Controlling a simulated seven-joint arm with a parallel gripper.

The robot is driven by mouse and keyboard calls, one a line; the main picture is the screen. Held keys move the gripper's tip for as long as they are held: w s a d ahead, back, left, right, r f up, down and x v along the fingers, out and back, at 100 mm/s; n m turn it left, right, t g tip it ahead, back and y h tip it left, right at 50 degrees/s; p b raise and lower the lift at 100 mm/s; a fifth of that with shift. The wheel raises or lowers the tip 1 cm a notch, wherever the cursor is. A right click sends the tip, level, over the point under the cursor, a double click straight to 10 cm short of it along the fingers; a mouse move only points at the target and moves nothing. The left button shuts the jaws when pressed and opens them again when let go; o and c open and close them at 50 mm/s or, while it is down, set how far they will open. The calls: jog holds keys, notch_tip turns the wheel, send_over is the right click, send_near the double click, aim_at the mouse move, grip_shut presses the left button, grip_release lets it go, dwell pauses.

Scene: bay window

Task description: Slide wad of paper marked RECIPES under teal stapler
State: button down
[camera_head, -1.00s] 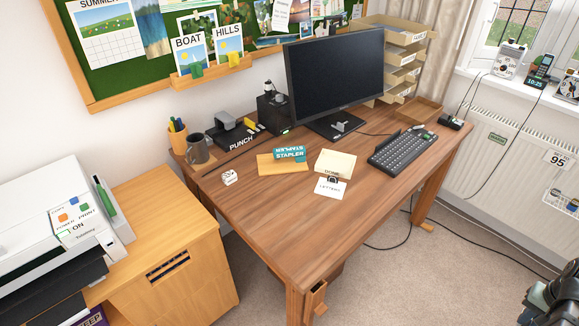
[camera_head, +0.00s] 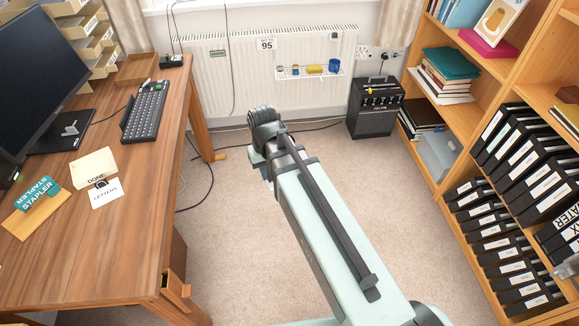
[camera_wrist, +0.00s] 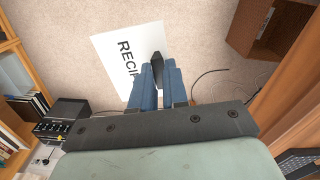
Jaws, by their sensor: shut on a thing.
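The teal stapler (camera_head: 38,194), with STAPLER on it, lies on a flat tan piece (camera_head: 18,222) at the left of the desk. In the wrist view my gripper (camera_wrist: 158,82) has its blue fingers shut on a white paper (camera_wrist: 112,58) with a dark clip (camera_wrist: 157,66) at its edge. The letters RECI show on the paper; the fingers cover the rest. The paper is held over the carpet, off the desk. In the head view my gripper (camera_head: 263,172) is mostly hidden behind my wrist, right of the desk, and the paper does not show.
A DONE stack (camera_head: 94,165) and a clipped LETTERS paper (camera_head: 106,193) lie right of the stapler. The keyboard (camera_head: 145,112) and monitor (camera_head: 35,75) stand farther back. A bookshelf (camera_head: 455,150) is at the right. The desk's front (camera_head: 110,250) is clear.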

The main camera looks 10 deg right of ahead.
jog(key=s+a+r+n, duration=0.3)
jog(key=s+a, duration=0.2)
jog(key=a, duration=1.7)
jog(key=s+a+r+n, duration=0.3)
jog(key=s+a, duration=0.2)
jog(key=a, duration=1.7)
jog(key=s+a+r+n, duration=0.3)
jog(key=s+a+n, duration=0.15)
jog(key=a, duration=1.65)
jog(key=w+a+r+m, duration=0.1)
jog(key=a+r, duration=0.1)
jog(key=a, duration=0.5)
jog(key=w+a+r+m, duration=0.1)
jog(key=w+a, duration=0.1)
jog(key=a, duration=0.6)
jog(key=shift+r, duration=0.4)
jog(key=shift+w, duration=0.1)
jog(key=shift+f, duration=5.8)
jog(key=shift+w+d, duration=0.55)
jog(key=shift+w, duration=0.3)
jog(key=shift+w+d, duration=0.55)
jog(key=shift+w, duration=0.3)
